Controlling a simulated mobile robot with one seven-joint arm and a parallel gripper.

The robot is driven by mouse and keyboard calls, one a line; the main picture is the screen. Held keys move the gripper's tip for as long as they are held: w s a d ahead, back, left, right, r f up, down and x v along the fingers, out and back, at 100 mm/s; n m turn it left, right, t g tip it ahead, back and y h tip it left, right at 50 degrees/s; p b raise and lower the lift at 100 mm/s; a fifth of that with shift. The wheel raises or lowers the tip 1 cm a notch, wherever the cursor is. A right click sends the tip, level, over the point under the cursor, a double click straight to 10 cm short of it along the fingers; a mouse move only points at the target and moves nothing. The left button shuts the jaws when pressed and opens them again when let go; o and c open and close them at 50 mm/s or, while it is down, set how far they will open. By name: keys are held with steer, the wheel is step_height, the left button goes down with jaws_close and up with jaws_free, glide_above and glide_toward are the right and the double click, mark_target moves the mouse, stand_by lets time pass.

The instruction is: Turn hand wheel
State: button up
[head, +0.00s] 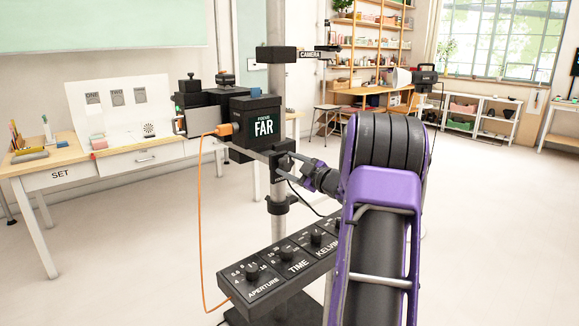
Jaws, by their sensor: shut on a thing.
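A black camera with an orange plug stands on a grey column; its front panel (264,127) reads "FOCUS FAR". A dark clamp block (281,158) sits on the column just below the camera. My gripper (288,168) reaches in from the right at that height, with its jaws around a small dark part at the block's right side. I take this part to be the hand wheel; the jaws and block largely hide its shape. My purple and black arm fills the right foreground.
A black control panel (275,268) with APERTURE, TIME and KELVIN knobs slopes below my gripper. An orange cable (200,230) hangs left of the column. Shelves stand behind, with open floor between.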

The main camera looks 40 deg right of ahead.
steer(key=o, duration=1.4)
steer(key=shift+c, duration=0.2)
steer(key=s+d, duration=0.1)
steer(key=s, duration=1.6)
steer(key=shift+s+d+p, duration=0.15)
steer(key=shift+s+p, duration=0.05)
steer(key=shift+p, duration=0.2)
